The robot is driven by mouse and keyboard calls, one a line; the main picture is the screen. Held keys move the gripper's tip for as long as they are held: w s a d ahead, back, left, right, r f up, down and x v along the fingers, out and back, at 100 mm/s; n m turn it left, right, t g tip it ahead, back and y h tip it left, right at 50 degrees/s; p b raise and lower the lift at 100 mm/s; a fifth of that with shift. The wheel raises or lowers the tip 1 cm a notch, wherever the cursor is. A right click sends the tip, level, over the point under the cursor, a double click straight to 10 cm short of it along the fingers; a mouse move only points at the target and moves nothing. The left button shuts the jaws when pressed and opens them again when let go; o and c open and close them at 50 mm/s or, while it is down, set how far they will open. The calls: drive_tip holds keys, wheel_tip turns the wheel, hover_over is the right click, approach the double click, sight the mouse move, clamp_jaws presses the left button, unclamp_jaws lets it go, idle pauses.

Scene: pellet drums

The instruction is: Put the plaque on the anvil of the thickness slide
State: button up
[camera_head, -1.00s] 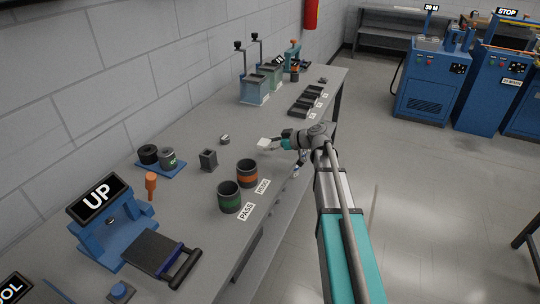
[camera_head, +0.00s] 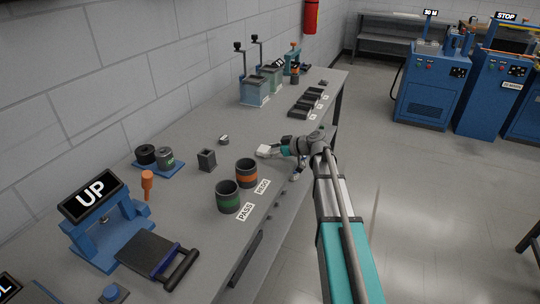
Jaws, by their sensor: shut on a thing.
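The plaque (camera_head: 263,151) is a small pale, flat piece. My gripper (camera_head: 272,150) is shut on it at the middle of the grey bench, just behind the orange-banded cup. A gap between plaque and bench top cannot be judged. A blue device with a sign reading UP (camera_head: 91,194) stands at the lower left, well away from my gripper. It has a black sliding plate (camera_head: 152,252) with a handle pulled toward the bench's front edge, and appears to be the thickness slide. Its anvil cannot be made out clearly.
An orange-banded cup (camera_head: 247,172) and a green-banded PASS cup (camera_head: 228,195) stand between my gripper and the blue device. A square grey holder (camera_head: 207,159), an orange-topped post (camera_head: 147,184) and a blue tray (camera_head: 166,167) with dark cylinders are also nearby.

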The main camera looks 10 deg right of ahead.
drive_tip(key=shift+f, duration=0.25)
drive_tip(key=o, duration=1)
drive_tip(key=shift+s+p+v, duration=0.15)
drive_tip(key=shift+p+v, duration=1.1)
drive_tip(key=shift+v, duration=2.2)
drive_tip(key=shift+s+p+v, duration=0.15)
drive_tip(key=shift+p+v, duration=1.1)
drive_tip(key=shift+v, duration=2.25)
drive_tip(key=shift+a+f, duration=0.1)
drive_tip(key=shift+a, duration=0.05)
